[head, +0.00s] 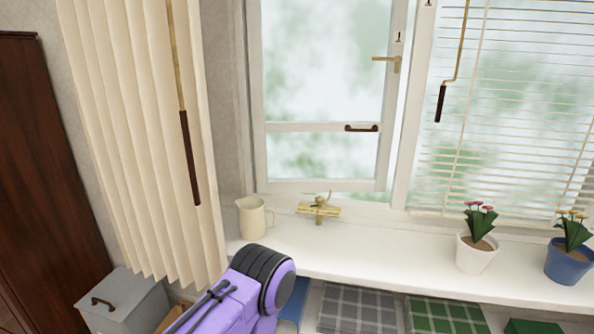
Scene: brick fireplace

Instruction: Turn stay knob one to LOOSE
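A small brass stay fitting (319,209) stands on the white sill at the foot of the left window sash. A small knob or lever shows at its top, but it is too small to read a LOOSE mark or its setting. The left window sash (320,187) has a brass handle (387,62) on its right side and a dark pull (361,128) on its middle rail. A small mark like a "1" is near the handle. A purple and black part of my arm shows at the bottom, below the sill. Neither gripper's fingers are in view.
A cream jug (253,217) stands left of the fitting. Two flower pots, white (476,256) and blue (568,262), stand on the sill at right. A pleated blind (135,130) and wand (190,160) hang at left. The sill (380,245) between fitting and pots is clear.

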